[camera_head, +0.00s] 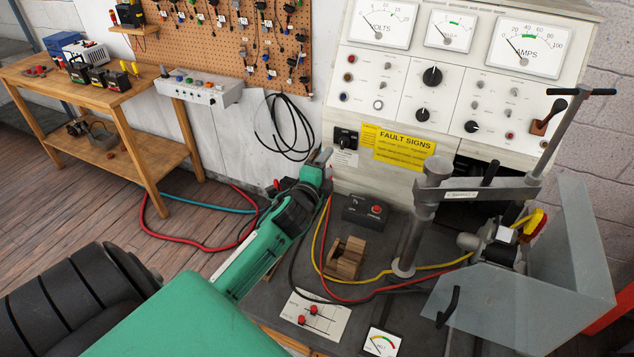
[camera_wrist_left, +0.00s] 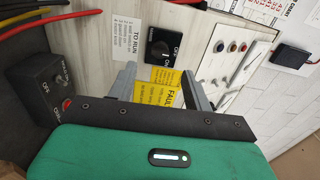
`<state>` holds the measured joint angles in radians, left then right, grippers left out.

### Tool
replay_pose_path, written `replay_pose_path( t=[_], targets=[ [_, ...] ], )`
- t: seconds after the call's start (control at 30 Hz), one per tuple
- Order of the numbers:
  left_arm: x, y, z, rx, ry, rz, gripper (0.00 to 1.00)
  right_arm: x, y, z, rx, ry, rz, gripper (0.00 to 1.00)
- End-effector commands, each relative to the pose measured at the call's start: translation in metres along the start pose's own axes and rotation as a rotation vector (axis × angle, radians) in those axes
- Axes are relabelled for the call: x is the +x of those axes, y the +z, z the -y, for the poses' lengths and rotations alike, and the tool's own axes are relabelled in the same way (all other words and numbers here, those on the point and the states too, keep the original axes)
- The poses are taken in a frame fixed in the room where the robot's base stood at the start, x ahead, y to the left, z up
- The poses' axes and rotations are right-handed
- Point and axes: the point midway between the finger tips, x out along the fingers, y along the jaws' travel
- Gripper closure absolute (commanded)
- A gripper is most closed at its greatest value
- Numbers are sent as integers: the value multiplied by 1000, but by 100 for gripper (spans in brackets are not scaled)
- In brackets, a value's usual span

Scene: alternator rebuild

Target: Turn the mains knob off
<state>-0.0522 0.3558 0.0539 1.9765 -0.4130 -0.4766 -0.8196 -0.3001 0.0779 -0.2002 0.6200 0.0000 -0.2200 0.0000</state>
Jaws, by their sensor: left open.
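The mains knob (camera_head: 345,137) is a black rotary switch on a black plate, low on the left of the white test panel, left of the yellow fault signs label (camera_head: 402,146). My left gripper (camera_head: 325,162) is just below and in front of the knob in the head view.
A black box with a red button (camera_head: 367,211) stands on the grey bench below the panel. Red, yellow and black cables run close to my left gripper. A grey clamp post (camera_head: 418,215) stands to the right. A wooden block (camera_head: 345,258) sits on the bench.

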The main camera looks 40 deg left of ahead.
Motion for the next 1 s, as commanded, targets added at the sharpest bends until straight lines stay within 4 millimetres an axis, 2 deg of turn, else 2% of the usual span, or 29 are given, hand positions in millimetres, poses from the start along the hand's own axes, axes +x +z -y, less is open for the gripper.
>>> replay_pose_path(
  t=[0.03, 0.2, 0.4, 1.0],
  targets=[
    [-11, 0, -3, 0, 0, -1, 49, 5, 0, 0, 0, 0, 0, 100],
    [-38, 0, -3, -1, 1, 0, 49, 12, 1, 0, 0, 0, 0, 100],
    [-56, 0, -1, -1, 0, 0, 49, 15, 2, -1, -1, 1, 0, 100],
    [-59, 0, 0, -1, 0, 0, 49, 15, 2, -3, -1, 3, 1, 100]
  ],
)
